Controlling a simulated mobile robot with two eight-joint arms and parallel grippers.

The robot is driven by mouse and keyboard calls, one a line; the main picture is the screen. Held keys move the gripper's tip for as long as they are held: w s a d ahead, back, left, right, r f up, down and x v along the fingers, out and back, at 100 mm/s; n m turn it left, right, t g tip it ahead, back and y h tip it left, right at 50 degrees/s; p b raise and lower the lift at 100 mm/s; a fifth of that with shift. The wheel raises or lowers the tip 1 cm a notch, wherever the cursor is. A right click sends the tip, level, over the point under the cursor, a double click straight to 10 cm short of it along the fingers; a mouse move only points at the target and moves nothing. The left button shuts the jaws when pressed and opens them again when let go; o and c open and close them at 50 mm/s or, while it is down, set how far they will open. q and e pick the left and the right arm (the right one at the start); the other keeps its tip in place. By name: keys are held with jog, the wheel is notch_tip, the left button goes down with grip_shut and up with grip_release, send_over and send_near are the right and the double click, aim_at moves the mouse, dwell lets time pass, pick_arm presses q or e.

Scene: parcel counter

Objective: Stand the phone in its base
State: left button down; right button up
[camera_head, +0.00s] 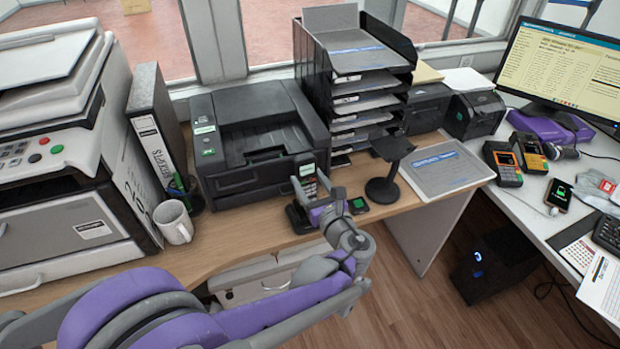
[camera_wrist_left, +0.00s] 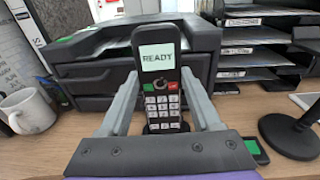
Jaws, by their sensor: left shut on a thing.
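The phone (camera_head: 309,181) is a dark cordless handset, upright in front of the black printer. In the left wrist view the phone (camera_wrist_left: 161,75) faces me, with a lit screen reading READY and a keypad below. My left gripper (camera_head: 312,190) is shut on the phone, one grey finger on each side. The dark base (camera_head: 297,217) is on the wooden counter at the phone's lower end, partly hidden by my gripper. I cannot tell whether the phone's foot is fully seated in it. My right gripper is not in view.
The printer (camera_head: 252,140) stands just behind the phone. A small black device with a green screen (camera_head: 358,205) lies to the right, near a black stand (camera_head: 382,188). A white mug (camera_head: 173,222) stands to the left, with bare counter between.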

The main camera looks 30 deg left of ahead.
aim_at(308, 190)
pick_arm(q)
jog(key=shift+f, duration=0.15)
dwell(0.5)
jog(key=shift+y+b, duration=0.3)
jog(key=shift+b, duration=0.25)
jog(key=shift+s+d+f, duration=0.1)
jog(key=shift+s+d, duration=0.1)
jog(key=shift+d, duration=0.1)
dwell(0.4)
jog(key=shift+f, duration=0.15)
dwell(0.4)
jog(key=shift+f+b, duration=0.65)
jog(key=shift+f, duration=0.05)
jog(key=shift+f, duration=0.25)
dwell(0.5)
jog(key=shift+f+b, duration=0.35)
jog(key=shift+b, duration=0.05)
jog(key=shift+f, duration=0.2)
dwell(0.3)
